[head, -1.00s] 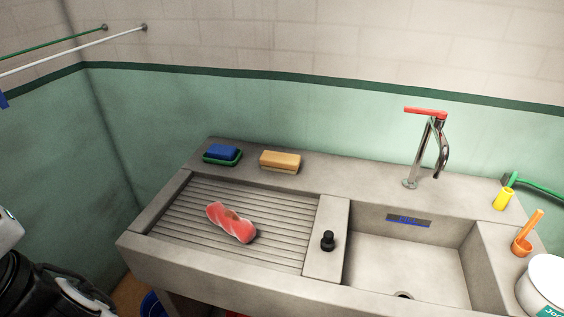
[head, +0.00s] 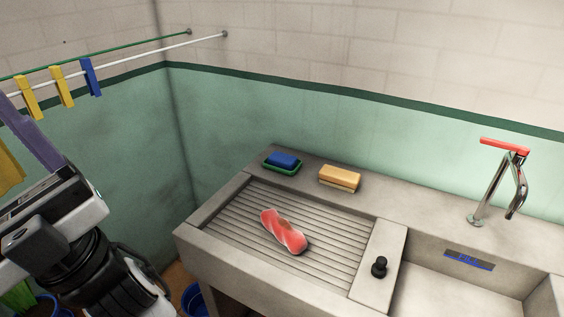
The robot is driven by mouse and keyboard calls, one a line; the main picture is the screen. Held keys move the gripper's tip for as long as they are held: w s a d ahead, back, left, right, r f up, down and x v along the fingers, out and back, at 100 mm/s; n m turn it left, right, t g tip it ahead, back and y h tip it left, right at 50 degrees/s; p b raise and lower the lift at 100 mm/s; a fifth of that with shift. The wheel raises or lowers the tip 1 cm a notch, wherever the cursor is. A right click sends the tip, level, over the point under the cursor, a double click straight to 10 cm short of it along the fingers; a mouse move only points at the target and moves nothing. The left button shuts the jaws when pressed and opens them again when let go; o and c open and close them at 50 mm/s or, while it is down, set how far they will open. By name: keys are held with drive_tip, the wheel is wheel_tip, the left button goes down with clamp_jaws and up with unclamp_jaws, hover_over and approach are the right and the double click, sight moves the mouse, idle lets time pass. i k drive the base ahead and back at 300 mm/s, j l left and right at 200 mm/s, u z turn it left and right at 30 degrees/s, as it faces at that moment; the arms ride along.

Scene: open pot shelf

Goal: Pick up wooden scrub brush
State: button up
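The wooden scrub brush (head: 340,177) is a tan, rectangular block with a paler underside, probably its bristles. It lies on the sink's back ledge, behind the ribbed drainboard. Nothing touches it. A white, grey and black part of my arm (head: 85,245) shows at the lower left, well away from the brush. I cannot make out my gripper's fingers in the head view.
A blue sponge or soap (head: 283,160) sits in a green dish left of the brush. A red-and-white wrapped item (head: 284,231) lies on the drainboard (head: 335,232). A black stopper (head: 379,267) and red-handled tap (head: 496,190) stand right. Clothes pegs (head: 62,86) hang left.

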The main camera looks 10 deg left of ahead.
sight(347, 181)
drive_tip(key=j+z, duration=0.15)
drive_tip(key=z, duration=1.35)
drive_tip(key=k+j, duration=0.2)
drive_tip(key=j, duration=0.2)
drive_tip(key=k+j, duration=0.15)
drive_tip(key=j, duration=0.25)
drive_tip(key=k+j, duration=0.2)
drive_tip(key=j, duration=0.2)
drive_tip(key=k+j, duration=0.15)
drive_tip(key=j, duration=0.25)
drive_tip(key=i, duration=0.95)
drive_tip(key=z, duration=0.05)
